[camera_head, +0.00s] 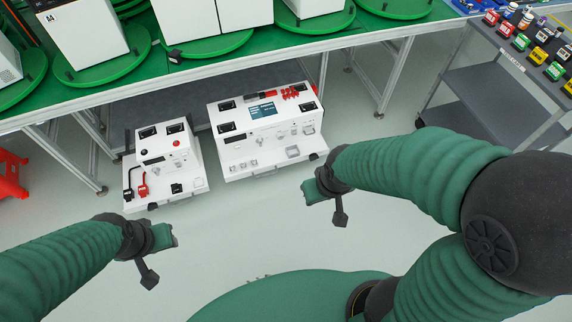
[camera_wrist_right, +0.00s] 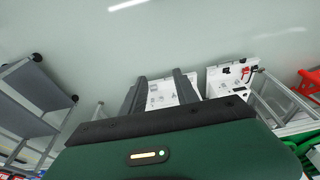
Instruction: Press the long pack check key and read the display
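A larger white test unit (camera_head: 230,165) with a small dark blue display (camera_head: 263,110) stands below the green-topped line in the head view. Its display text is too small to read. Several pale keys sit on its front ledge, and I cannot tell which one is the long pack check key. My right gripper (camera_head: 308,190) is in front of this unit at its right, apart from it. In the right wrist view its two dark fingers (camera_wrist_right: 159,92) are spread and empty, with the white unit (camera_wrist_right: 160,95) beyond. My left gripper (camera_head: 172,236) is lower left; its fingers are unclear.
A smaller white unit (camera_head: 188,155) with black and red leads stands left of the larger one. Green turntables (camera_head: 205,47) carry white boxes above. A grey cart (camera_head: 485,90) with coloured packs stands at right. A red object (camera_head: 10,175) is at far left.

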